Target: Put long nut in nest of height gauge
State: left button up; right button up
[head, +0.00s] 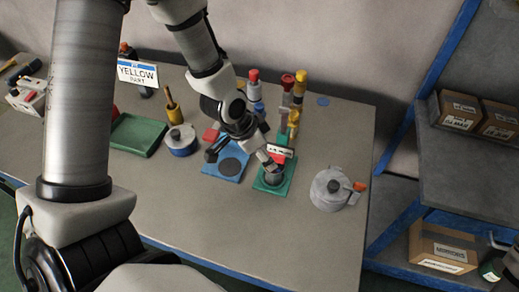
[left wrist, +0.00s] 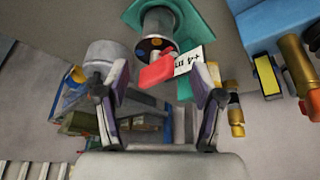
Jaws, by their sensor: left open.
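The height gauge (head: 272,187) has a green base, a grey cylinder and a red part with a white tag. In the left wrist view its green base (left wrist: 191,22) is at the top, with the red part (left wrist: 155,72) just beyond my fingers. My left gripper (head: 262,155) is over the gauge in the head view. In the left wrist view its two fingers (left wrist: 160,100) are apart, with nothing seen gripped. I cannot pick out the long nut for certain, and the nest is not clear. My right gripper is not in view.
A blue plate (head: 210,169) lies left of the gauge and a grey lidded pot (head: 330,188) stands to its right. Several coloured posts (head: 287,93) stand behind. A green tray (head: 136,136) is further left. The table front (head: 250,232) is clear.

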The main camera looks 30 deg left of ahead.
pick_arm(q)
jog(key=p+v, duration=0.1)
jog(key=v, duration=0.2)
jog(key=shift+s+r, duration=0.1)
jog(key=shift+r, duration=0.15)
